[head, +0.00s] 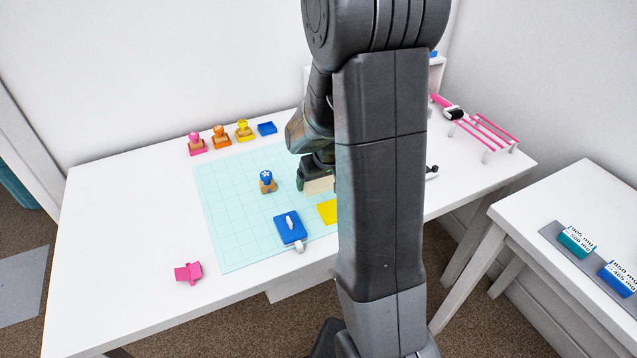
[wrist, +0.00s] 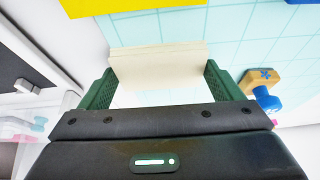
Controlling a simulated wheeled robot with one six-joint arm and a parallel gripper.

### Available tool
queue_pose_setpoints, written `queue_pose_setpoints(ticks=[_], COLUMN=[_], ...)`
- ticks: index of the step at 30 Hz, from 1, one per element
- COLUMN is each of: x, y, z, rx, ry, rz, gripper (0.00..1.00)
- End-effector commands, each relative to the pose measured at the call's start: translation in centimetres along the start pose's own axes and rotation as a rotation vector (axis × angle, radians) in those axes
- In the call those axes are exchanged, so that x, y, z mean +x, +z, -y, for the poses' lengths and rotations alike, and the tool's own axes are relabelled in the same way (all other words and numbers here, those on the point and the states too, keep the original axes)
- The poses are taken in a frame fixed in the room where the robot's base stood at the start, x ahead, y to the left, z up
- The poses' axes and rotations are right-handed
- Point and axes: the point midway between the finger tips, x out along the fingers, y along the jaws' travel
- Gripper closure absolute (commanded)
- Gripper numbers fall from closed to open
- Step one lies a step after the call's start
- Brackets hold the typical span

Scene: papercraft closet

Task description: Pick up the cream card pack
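The cream card pack (wrist: 157,62) is a flat stack that lies across the space between my green fingertips in the wrist view. In the head view a part of the cream card pack (head: 318,186) shows at the cutting mat, partly hidden by my arm. My gripper (wrist: 159,72) is around the pack, with one finger at its left end and one at its right end. The fingers are wide apart. I cannot tell whether they press on the pack or leave thin gaps.
The light-blue cutting mat (head: 225,235) holds a blue-topped stamp (head: 267,182), a blue punch (head: 289,229) and yellow card (head: 327,211). Several stamps and a blue pad (head: 267,128) stand at the back. A pink piece (head: 188,272) lies front left. A pink rack (head: 485,133) stands right.

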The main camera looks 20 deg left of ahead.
Motion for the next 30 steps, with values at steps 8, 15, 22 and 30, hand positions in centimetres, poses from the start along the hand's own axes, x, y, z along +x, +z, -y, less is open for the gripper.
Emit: queue_pose_setpoints(ticks=[8, 15, 22, 30], x=[0.0, -2.4, -6.7, -9.2], y=[0.0, -1.1, -2.9, -3.8], z=[0.0, 0.0, 0.0, 0.0], rx=[0.000, -0.001, 0.000, 0.000], ry=[0.000, 0.001, 0.000, 0.000], rz=[0.000, -0.005, -0.005, -0.001], gripper=[0.37, 0.37, 0.37, 0.37])
